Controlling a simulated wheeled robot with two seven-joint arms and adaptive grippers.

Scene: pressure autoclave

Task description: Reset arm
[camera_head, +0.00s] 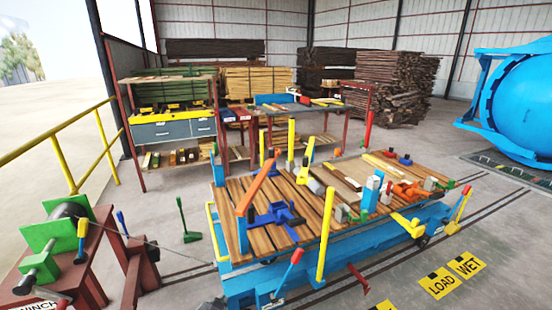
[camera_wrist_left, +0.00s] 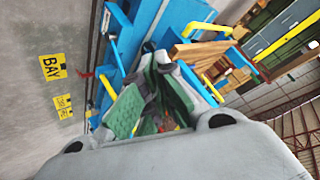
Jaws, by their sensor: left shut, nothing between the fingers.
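My left gripper (camera_wrist_left: 152,98) fills the middle of the left wrist view, with its green-padded fingers close together. It is shut and empty. The blue cart frame and its wooden deck lie behind the fingers in that view. In the head view only a small grey part of the left gripper (camera_head: 213,304) shows at the bottom edge, in front of the cart's near left corner. The cart (camera_head: 335,250) has a blue frame and a plank deck. My right gripper is in neither view.
Yellow posts (camera_head: 325,235) and a red-handled lever (camera_head: 289,270) rise along the cart's near side. A red winch stand (camera_head: 90,275) and yellow railing (camera_head: 60,160) stand at left. A blue autoclave (camera_head: 520,100) is at right. The floor at lower right is mostly clear.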

